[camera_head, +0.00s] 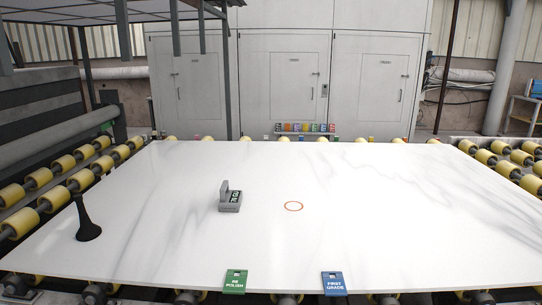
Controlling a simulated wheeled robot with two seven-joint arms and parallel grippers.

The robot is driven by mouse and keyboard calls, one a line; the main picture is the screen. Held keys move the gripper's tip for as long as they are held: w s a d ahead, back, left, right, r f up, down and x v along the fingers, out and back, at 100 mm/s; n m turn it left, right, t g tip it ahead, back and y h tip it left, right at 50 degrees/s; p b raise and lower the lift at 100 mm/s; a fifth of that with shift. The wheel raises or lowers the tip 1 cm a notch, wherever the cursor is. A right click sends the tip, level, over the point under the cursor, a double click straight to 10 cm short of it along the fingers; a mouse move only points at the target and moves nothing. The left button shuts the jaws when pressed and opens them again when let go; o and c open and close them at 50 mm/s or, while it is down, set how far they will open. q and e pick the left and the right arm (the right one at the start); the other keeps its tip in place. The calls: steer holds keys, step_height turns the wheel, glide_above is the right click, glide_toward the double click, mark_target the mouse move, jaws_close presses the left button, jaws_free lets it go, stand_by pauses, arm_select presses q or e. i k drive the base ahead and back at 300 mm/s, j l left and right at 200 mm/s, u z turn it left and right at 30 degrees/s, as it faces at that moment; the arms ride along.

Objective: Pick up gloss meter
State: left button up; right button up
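The gloss meter (229,205) is a small grey device with a dark display face and an upright grey part at its back left. It stands on the white marble slab (390,225), left of the slab's middle. Nothing touches it. An orange ring mark (293,206) lies on the slab to its right, apart from it. Neither of my grippers is in view.
A black flared object with a tall neck (88,230) stands at the slab's left. A green "RE POLISH" tag (235,281) and a blue "FIRST GRADE" tag (334,284) sit at the front edge. Yellow rollers (55,197) flank the slab. Its right side is clear.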

mark_target(230, 201)
steer(key=u, duration=2)
steer(key=z, duration=1.7)
steer(key=i+j, duration=0.15)
steer(key=i, duration=0.2)
